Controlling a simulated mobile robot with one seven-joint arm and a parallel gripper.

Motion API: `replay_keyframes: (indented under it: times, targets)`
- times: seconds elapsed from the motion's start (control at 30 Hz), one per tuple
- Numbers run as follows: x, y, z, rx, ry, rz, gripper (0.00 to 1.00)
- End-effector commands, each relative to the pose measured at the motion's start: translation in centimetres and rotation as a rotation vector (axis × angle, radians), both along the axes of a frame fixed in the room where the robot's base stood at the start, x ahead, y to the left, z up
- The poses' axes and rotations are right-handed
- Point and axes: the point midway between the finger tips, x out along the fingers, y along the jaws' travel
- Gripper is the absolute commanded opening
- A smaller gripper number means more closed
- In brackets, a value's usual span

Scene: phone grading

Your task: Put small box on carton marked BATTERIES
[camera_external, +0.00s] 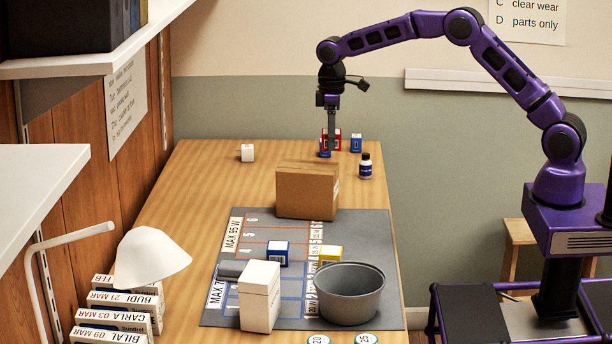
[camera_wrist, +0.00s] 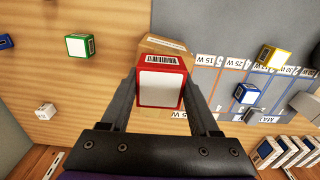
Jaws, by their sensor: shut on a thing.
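My gripper (camera_wrist: 160,92) is shut on a small red box (camera_wrist: 160,80) with a white face and a barcode on its edge. In the external view my gripper (camera_external: 332,146) points down at the far part of the table, with the red box (camera_external: 338,134) at its fingers. A brown cardboard carton (camera_external: 307,190) stands nearer the camera, apart from the gripper. In the wrist view the carton (camera_wrist: 152,124) shows partly behind the red box, which hides much of it. I cannot read the word BATTERIES on any carton.
Blue boxes (camera_external: 356,143) and a dark bottle (camera_external: 365,165) stand near the gripper; a white cube (camera_external: 247,153) is to the left. A grey mat (camera_external: 220,312) holds a grey bowl (camera_external: 350,292), a white carton (camera_external: 260,295), blue (camera_external: 278,252) and yellow boxes (camera_external: 329,255).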

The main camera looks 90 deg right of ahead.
Motion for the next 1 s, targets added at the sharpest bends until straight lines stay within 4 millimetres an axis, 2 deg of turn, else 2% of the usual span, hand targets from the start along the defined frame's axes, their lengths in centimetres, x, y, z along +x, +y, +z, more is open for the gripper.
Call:
replay_keyframes:
  times: [0.3, 0.7, 0.73, 0.87, 1.0]
  targets:
    - [-0.1, 0.0, -4.6, 0.001, 0.003, 0.000, 0.06]
    - [0.0, 0.0, -5.2, 0.000, 0.001, 0.000, 0.06]
    - [0.0, 0.0, -5.1, 0.000, 0.001, 0.000, 0.67]
    - [0.0, 0.0, -5.1, 0.000, 0.001, 0.000, 0.91]
    - [0.0, 0.0, -5.1, 0.000, 0.001, 0.000, 0.92]
